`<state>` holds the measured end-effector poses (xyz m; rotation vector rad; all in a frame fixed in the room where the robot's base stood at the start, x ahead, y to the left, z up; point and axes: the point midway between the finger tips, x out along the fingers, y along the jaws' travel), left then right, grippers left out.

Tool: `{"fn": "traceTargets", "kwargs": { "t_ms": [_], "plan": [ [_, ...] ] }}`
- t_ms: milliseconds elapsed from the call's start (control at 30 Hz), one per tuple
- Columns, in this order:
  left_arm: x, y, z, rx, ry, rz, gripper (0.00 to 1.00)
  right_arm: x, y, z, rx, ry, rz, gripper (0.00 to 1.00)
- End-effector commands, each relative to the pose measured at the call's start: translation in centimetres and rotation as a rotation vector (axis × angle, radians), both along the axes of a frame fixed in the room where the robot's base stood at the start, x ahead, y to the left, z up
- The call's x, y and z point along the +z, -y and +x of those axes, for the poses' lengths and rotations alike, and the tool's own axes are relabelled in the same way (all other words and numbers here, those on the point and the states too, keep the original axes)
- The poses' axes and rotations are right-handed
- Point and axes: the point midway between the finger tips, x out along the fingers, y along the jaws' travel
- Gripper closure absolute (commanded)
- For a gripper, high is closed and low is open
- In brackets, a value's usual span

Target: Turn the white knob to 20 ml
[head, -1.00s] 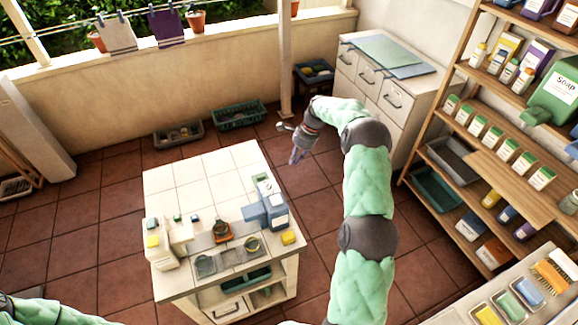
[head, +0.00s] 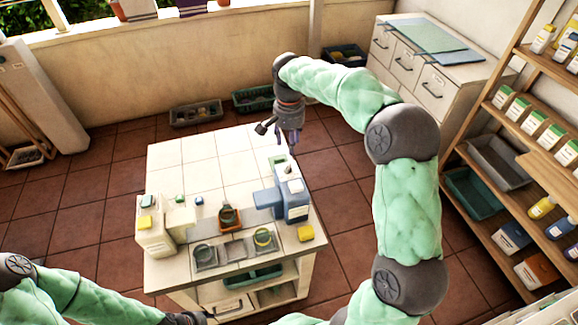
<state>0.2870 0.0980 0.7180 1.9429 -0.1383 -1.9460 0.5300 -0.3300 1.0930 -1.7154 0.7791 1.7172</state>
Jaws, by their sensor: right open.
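A blue dispenser with a pale label (head: 297,207) stands at the right side of the white tiled worktop (head: 215,160). A small white knob (head: 296,186) appears to sit on its top; its marks are too small to read. My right gripper (head: 289,146) is open and empty, pointing down above and just behind the dispenser, apart from the knob. My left arm comes in at the bottom left; the dark end of my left gripper (head: 195,318) shows at the bottom edge, its fingers unclear.
A cream dispenser (head: 152,232) stands at the worktop's left. The worktop's back half is clear. Shelves (head: 510,160) stand at the right.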

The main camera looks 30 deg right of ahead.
Motion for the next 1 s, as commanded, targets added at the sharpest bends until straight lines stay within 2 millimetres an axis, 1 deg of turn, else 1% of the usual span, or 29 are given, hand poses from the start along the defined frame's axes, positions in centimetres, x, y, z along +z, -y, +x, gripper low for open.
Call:
{"fn": "traceTargets", "kwargs": {
  "t_ms": [167, 400, 600, 700, 800, 1000],
  "plan": [
    [-0.4, 0.0, 0.0, 0.000, 0.000, 0.000, 0.60, -1.7, 0.0, -0.1, 0.001, -0.002, -0.001, 0.54],
    [-1.6, 0.0, 0.0, 0.000, 0.000, 0.000, 0.60, -6.1, 0.0, -0.1, 0.000, -0.003, 0.000, 0.54],
    [-2.3, 0.0, 0.0, 0.000, 0.000, 0.000, 0.60, -9.0, 0.0, 0.0, -0.001, -0.001, 0.000, 0.54],
    [-2.5, 0.0, 0.0, 0.000, 0.000, 0.000, 0.60, -9.9, 0.0, 0.0, -0.001, -0.001, 0.001, 0.54],
    [-2.6, 0.0, 0.0, 0.000, 0.000, 0.000, 0.60, -10.4, 0.0, 0.0, -0.001, -0.001, 0.001, 0.54],
    [-2.6, 0.0, 0.0, 0.000, 0.000, 0.000, 0.60, -10.6, 0.0, 0.0, -0.001, 0.001, 0.001, 0.54]
  ]
}}
